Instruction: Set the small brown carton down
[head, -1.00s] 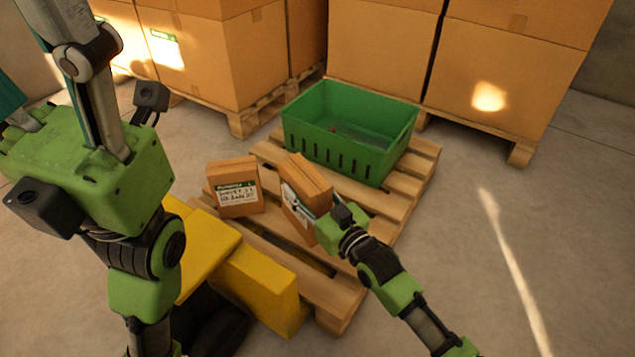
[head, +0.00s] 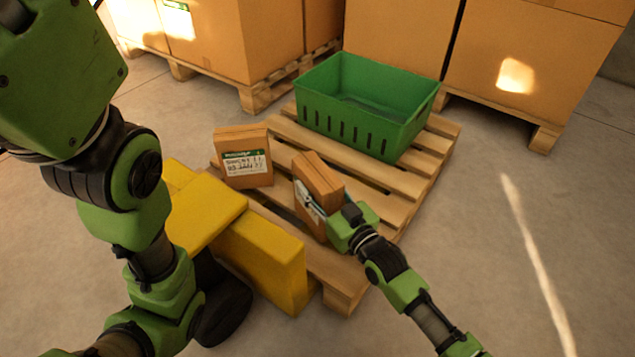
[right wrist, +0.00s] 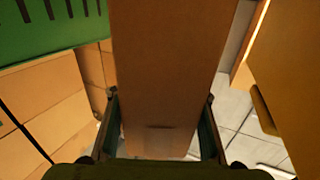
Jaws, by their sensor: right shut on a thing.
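My right gripper (head: 330,205) is shut on a small brown carton (head: 320,180) with a white label on its side. The carton is at the pallet's right front part and stands nearly upright, slightly tilted. I cannot tell whether its base touches the slats. In the right wrist view the carton (right wrist: 170,70) fills the space between the two fingers (right wrist: 160,130). A second brown carton (head: 243,150) with a green and white label stands on the pallet to the left, apart from the held one. My left arm shows at the left, but its gripper is out of view.
A green crate (head: 365,105) stands at the back of the wooden pallet (head: 400,185). Bare slats lie between crate and held carton. A yellow block structure (head: 260,255) borders the pallet's front left. Large boxes on pallets (head: 520,75) stand behind; the floor at right is clear.

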